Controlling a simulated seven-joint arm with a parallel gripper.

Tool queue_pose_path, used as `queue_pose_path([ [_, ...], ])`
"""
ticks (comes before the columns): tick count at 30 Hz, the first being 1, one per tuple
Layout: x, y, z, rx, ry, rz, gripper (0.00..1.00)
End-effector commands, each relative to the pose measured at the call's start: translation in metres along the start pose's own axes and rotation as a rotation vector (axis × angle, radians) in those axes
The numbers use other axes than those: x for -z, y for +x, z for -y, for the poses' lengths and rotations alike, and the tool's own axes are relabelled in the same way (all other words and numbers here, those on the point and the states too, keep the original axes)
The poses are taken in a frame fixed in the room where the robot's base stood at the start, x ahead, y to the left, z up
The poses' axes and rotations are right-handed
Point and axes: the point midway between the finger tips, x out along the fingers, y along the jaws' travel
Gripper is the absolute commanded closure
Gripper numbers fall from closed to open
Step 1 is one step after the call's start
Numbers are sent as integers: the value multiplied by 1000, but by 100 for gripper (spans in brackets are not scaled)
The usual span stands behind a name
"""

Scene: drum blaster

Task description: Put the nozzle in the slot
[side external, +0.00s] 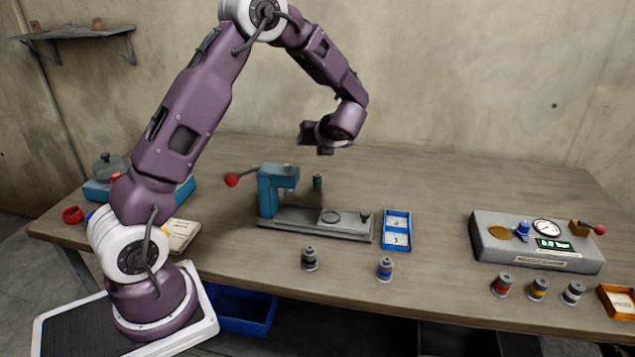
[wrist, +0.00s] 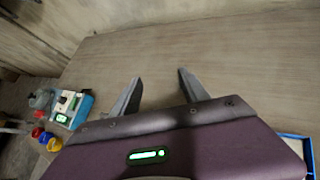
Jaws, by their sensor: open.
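My gripper (side external: 325,151) is open and empty, held above the back middle of the table. In the wrist view its two dark fingers (wrist: 158,86) stand apart with bare table between them. Others stand upright at the right: red-banded (side external: 502,284), yellow-banded (side external: 538,289) and grey-banded (side external: 573,292). Which is the nozzle, and where the slot is, I cannot tell.
A blue tray (side external: 397,213) with white compartments lies right of the press's grey base (side external: 290,222). A grey gauge console (side external: 535,262) stands at the right, an orange tray (side external: 604,304) at the far right edge. The back of the table is clear.

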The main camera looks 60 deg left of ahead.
Motion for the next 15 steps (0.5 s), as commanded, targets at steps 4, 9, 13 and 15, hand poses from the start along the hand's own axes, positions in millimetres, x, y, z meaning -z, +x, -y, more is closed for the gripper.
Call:
queue_pose_path([
  [4,5,20,-4,-25,70,-200,48],
  [9,-5,33,4,83,145,-422,48],
  [13,-30,38,10,235,176,-524,48],
  [15,-48,39,12,326,188,-549,48],
])
